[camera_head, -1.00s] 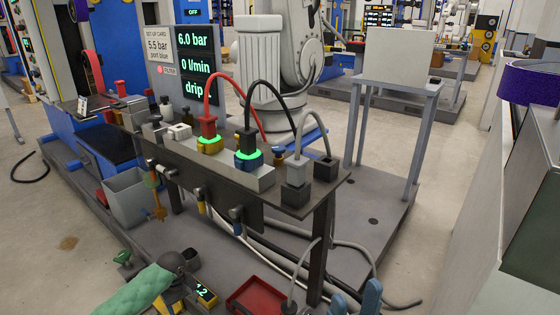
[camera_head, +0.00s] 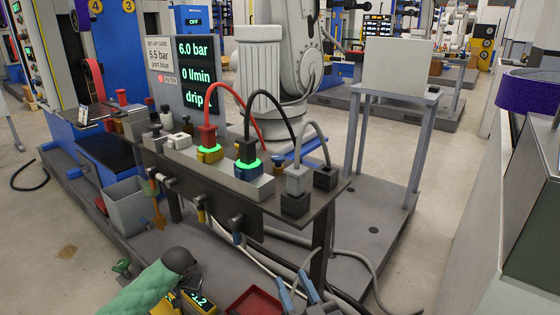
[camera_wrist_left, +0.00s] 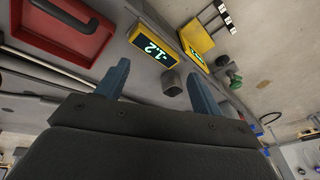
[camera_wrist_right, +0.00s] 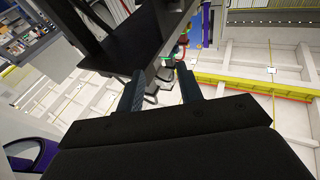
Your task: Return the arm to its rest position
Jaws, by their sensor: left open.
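The fixture bench (camera_head: 325,197) carries a red plug (camera_head: 207,136), a black plug (camera_head: 247,150) and grey connectors. Cables hang under it. A yellow meter (camera_head: 200,301) reading -1.2 and a green-sleeved arm (camera_head: 140,292) are at the bottom. Clear floor (camera_head: 45,225) lies left.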

